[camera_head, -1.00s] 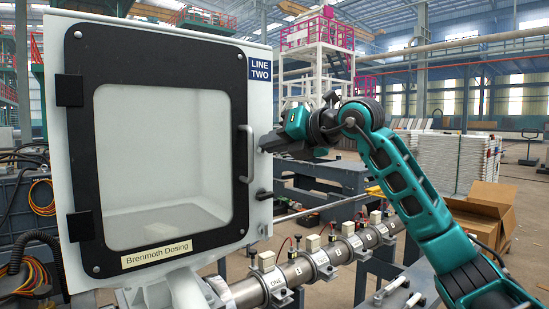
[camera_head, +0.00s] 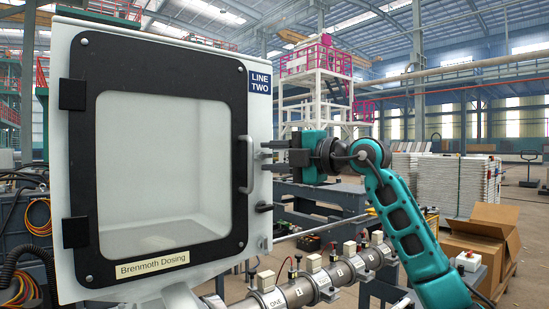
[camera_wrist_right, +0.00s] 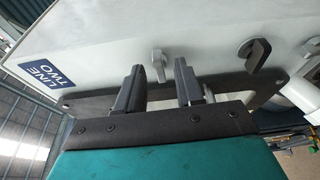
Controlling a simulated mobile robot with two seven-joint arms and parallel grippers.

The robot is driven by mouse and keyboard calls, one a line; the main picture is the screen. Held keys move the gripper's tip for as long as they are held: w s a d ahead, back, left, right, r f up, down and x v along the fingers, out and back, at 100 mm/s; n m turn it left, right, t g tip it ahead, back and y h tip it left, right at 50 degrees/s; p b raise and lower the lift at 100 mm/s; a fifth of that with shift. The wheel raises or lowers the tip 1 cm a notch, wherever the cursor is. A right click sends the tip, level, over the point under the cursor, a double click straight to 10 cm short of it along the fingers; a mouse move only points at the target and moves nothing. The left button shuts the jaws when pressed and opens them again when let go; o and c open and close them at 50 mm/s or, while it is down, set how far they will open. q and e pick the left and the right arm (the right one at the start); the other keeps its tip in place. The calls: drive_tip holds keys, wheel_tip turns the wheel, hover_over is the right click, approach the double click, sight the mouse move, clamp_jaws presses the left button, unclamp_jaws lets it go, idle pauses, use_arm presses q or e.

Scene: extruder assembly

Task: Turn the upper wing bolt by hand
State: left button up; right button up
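The upper wing bolt (camera_wrist_right: 158,63) is a small light-grey wing on the side wall of the white housing, near the LINE TWO label. It appears between the two fingertips in the right wrist view, and contact cannot be told. In the head view I cannot make it out at the fingers. My right gripper (camera_head: 268,149) is open, its fingers one above the other, pointing at the housing's right edge. It also shows in the right wrist view (camera_wrist_right: 158,72). A lower, darker wing bolt (camera_head: 263,208) sits below, tilted in the right wrist view (camera_wrist_right: 253,58). My left gripper is out of view.
The white housing (camera_head: 262,120) has a black-framed window door with a handle (camera_head: 243,165) close left of my fingers. A steel barrel (camera_head: 325,282) with small boxes and clamps runs below. A cardboard box (camera_head: 478,243) stands at the right.

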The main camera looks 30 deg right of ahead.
drive_tip(key=shift+s, duration=0.1)
drive_tip(key=s+b, duration=0.1)
drive_tip(key=s, duration=0.2)
drive_tip(key=s+b, duration=0.1)
drive_tip(key=s, duration=0.1)
drive_tip(key=shift+s+d+b, duration=0.2)
drive_tip(key=shift+s+b, duration=0.2)
